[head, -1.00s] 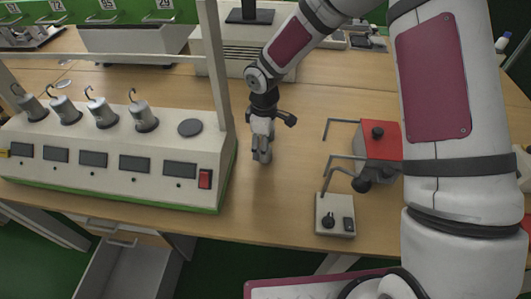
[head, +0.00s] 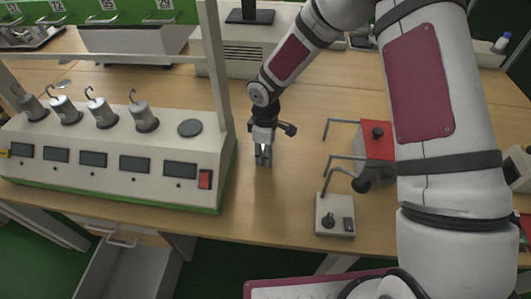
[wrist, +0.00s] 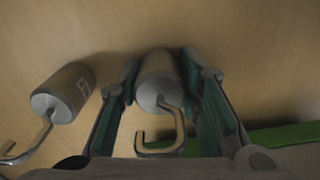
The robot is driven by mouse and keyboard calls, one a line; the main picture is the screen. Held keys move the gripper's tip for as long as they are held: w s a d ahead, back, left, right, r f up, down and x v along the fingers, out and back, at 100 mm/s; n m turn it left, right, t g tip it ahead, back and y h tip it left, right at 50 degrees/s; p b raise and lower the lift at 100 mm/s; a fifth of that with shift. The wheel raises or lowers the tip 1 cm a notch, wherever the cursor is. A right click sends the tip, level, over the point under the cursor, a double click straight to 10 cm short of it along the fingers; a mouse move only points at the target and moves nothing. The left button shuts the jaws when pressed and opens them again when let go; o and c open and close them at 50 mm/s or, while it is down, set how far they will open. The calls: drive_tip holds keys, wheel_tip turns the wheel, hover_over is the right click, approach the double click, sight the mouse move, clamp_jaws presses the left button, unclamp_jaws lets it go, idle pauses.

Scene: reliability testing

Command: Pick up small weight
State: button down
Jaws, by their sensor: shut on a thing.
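In the wrist view a small grey cylindrical weight (wrist: 158,82) with a bent hook sits between the fingers of my gripper (wrist: 160,72), which is shut on it. The hook faces the camera. A second hooked weight (wrist: 66,88) with a pale label lies just left of the left finger, apart from it. In the head view my gripper (head: 263,158) points down just above the table, right of the test rig. The held weight and the second weight cannot be made out there.
The white test rig (head: 108,178) stands left of my gripper, bearing several hooked weights and an empty round pad (head: 190,128). A red box with metal rods (head: 378,141) and a small switch box (head: 334,215) stand right. Bare wood (head: 285,190) lies between.

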drive_tip(key=shift+r, duration=0.15)
drive_tip(key=shift+r, duration=0.55)
wheel_tip(320, 180, up, 2)
drive_tip(key=shift+r, duration=0.1)
drive_tip(key=s+a, duration=0.1)
drive_tip(key=s, duration=0.4)
drive_tip(key=s+a+r, duration=0.1)
drive_tip(key=s, duration=0.3)
drive_tip(key=s+a, duration=0.1)
drive_tip(key=s, duration=0.4)
drive_tip(key=shift+s+r+b, duration=0.15)
drive_tip(key=shift+s+b, duration=0.15)
drive_tip(key=shift+s, duration=0.55)
